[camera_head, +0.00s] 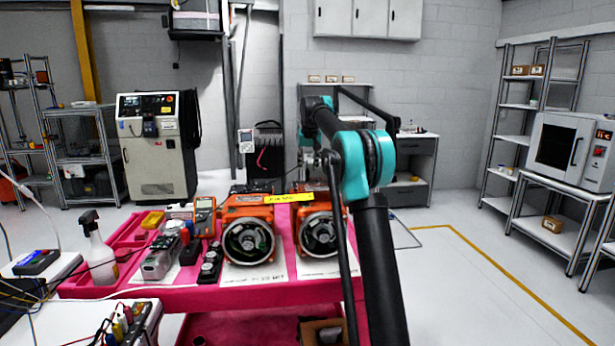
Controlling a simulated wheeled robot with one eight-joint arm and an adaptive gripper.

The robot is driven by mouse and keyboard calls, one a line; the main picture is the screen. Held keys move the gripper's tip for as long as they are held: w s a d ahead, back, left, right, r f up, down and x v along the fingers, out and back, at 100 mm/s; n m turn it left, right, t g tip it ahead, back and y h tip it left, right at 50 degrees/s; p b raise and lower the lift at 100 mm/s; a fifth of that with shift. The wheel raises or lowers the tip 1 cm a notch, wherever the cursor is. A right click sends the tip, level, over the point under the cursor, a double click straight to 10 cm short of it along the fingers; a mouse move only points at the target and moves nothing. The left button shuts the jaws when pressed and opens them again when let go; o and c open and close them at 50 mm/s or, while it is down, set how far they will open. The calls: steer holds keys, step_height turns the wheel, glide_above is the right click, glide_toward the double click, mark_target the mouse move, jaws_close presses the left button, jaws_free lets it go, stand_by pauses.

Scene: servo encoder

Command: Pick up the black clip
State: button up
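I cannot single out the black clip for certain. A black object with several round knobs (210,263) lies on the pink cart (190,299), left of the orange motor housings; small dark items also lie behind them. My arm rises from the bottom right, bends at a teal joint and reaches over the cart's right side. Its far end, near a small grey and black part (318,157), is partly hidden by my own links. The fingers cannot be made out, and nothing is clearly held. The knobbed object is apart from my arm, to its left.
The left orange housing (247,241) and right orange housing (317,234) stand side by side on the cart. A multimeter (204,217), a grey device (160,258) and a spray bottle (99,250) are at left. Open floor (470,290) lies at right.

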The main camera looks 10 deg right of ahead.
mark_target(307, 174)
steer(key=x, duration=0.3)
steer(key=shift+w+f, duration=0.2)
steer(key=shift+w, duration=0.05)
steer(key=shift+c, duration=0.6)
jaws_close()
steer(key=shift+r, duration=0.15)
